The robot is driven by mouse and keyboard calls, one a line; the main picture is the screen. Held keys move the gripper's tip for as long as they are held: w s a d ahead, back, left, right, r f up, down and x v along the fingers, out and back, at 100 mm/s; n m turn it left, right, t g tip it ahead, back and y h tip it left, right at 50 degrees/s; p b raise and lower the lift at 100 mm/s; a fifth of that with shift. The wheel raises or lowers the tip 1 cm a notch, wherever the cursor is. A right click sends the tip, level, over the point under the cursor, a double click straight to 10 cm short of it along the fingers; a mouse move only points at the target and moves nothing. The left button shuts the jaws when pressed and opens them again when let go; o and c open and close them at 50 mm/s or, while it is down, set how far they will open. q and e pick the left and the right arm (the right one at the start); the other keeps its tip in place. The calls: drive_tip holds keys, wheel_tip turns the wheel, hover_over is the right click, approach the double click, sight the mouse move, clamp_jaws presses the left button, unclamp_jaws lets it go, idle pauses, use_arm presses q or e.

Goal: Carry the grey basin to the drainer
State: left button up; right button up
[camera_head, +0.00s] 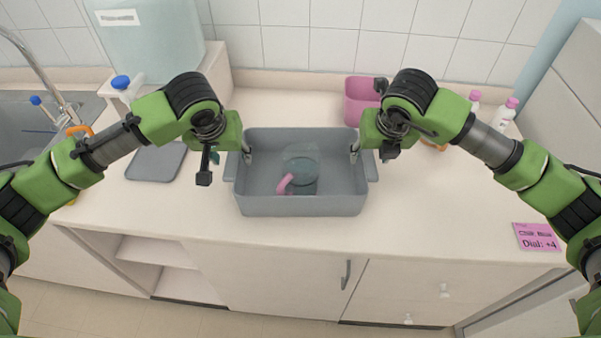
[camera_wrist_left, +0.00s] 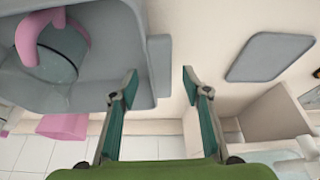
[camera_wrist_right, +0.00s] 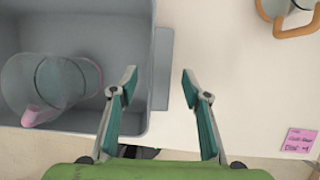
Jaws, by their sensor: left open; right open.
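The grey basin (camera_head: 302,206) stands on the counter in the middle of the head view. A clear vessel (camera_head: 301,160) with a pink handle is inside it. My left gripper (camera_head: 228,163) is open at the basin's left end, one finger inside the wall and one outside. The left wrist view shows the end handle (camera_wrist_left: 159,67) between its fingers. My right gripper (camera_head: 371,158) is open likewise at the right end, the other handle (camera_wrist_right: 161,70) between its fingers. A flat grey mat (camera_head: 156,163) lies left of the basin; I cannot tell whether it is the drainer.
A sink (camera_head: 35,130) with a tap is at the far left. A pale translucent tank (camera_head: 150,40) stands at the back left. A pink container (camera_head: 360,95) stands behind the basin, with white bottles (camera_head: 503,116) at the back right. A pink note (camera_head: 537,236) lies at the front right.

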sight(233, 159)
use_arm(q)
drive_tip(key=shift+x, duration=1.9)
use_arm(e)
drive_tip(key=shift+x, duration=1.9)
use_arm(q)
drive_tip(key=shift+c, duration=0.4)
use_arm(e)
drive_tip(key=shift+c, duration=0.3)
use_arm(q)
clamp_jaws()
use_arm(e)
clamp_jaws()
use_arm(q)
drive_tip(key=shift+r, duration=0.1)
use_arm(e)
drive_tip(key=shift+w, duration=0.1)
